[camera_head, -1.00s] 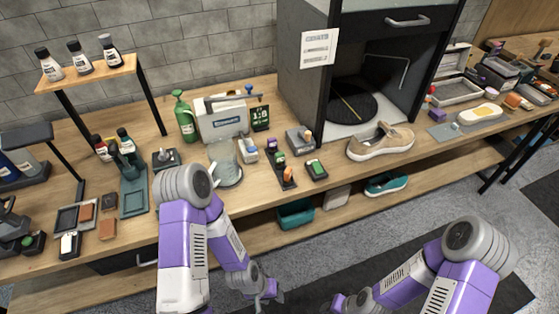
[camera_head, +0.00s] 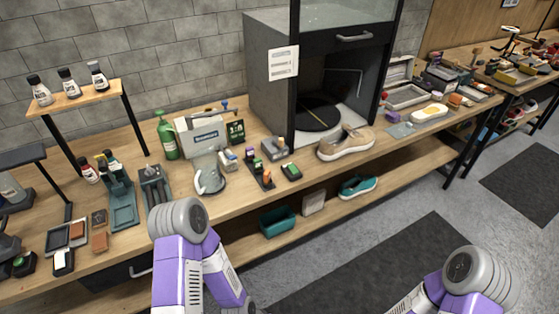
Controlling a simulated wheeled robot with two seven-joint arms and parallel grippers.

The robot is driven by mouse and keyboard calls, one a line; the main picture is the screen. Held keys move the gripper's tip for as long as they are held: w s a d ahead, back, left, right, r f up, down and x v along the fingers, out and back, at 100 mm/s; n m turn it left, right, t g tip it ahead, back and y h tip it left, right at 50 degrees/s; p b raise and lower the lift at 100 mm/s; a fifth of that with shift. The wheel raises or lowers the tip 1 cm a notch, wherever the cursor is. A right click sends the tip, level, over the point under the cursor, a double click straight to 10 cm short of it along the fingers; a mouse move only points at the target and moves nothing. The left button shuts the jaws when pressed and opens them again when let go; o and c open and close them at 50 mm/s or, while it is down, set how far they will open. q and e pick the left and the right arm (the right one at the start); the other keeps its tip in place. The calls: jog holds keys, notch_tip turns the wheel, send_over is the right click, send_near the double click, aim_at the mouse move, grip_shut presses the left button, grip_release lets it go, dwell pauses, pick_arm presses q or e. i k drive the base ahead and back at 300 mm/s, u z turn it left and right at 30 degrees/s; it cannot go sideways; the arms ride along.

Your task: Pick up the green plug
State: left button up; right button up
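A narrow dark strip (camera_head: 262,175) lies near the table's front edge, with small coloured pieces standing along it. A small green piece (camera_head: 258,167) sits about midway on it and may be the green plug. An orange-red piece (camera_head: 267,177) stands at its front end. Just right of the strip is a black block with a green top (camera_head: 291,171), which could also be the plug; I cannot tell which. Both of my grippers are below the picture's lower edge. Only arm links show, so no gripper is near these pieces.
A beige sneaker (camera_head: 345,143) stands to the right, before the dark cabinet (camera_head: 268,90). A teal bin (camera_head: 278,222) and a teal shoe (camera_head: 358,187) are on the lower shelf.

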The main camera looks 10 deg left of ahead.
aim_at(257, 162)
jog(key=z, duration=0.15)
jog(key=i, duration=0.9)
jog(key=u, duration=0.35)
